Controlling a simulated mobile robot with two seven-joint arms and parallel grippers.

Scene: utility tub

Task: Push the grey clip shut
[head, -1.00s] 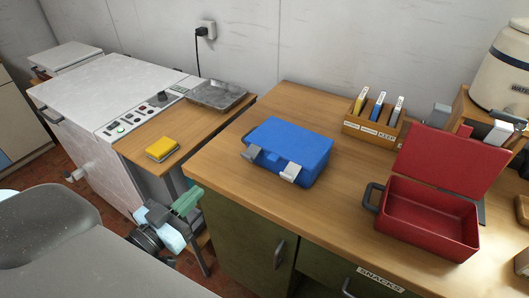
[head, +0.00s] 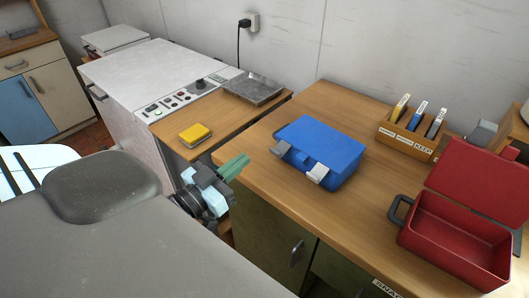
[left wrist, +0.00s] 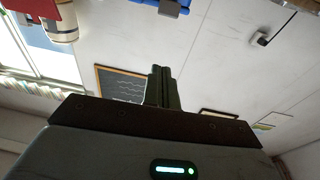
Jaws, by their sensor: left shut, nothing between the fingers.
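A blue box (head: 322,142) with its lid down sits on the wooden counter. The grey clip (head: 282,149) is on the left of its front side and appears to jut outward. A paler, whitish clip (head: 317,173) is on the right of the same side. My left gripper (head: 236,166), with green fingers, is shut and empty, left of the box and apart from it, just off the counter's left edge. In the left wrist view its shut fingers (left wrist: 162,88) point toward the wall, and part of the blue box (left wrist: 172,4) shows at the top edge. My right gripper is out of view.
An open red box (head: 456,232) with a dark handle stands to the right. A wooden rack (head: 405,137) of upright cards is behind. A yellow block (head: 195,133) and a metal tray (head: 254,89) lie on the lower side shelf. The counter around the blue box is clear.

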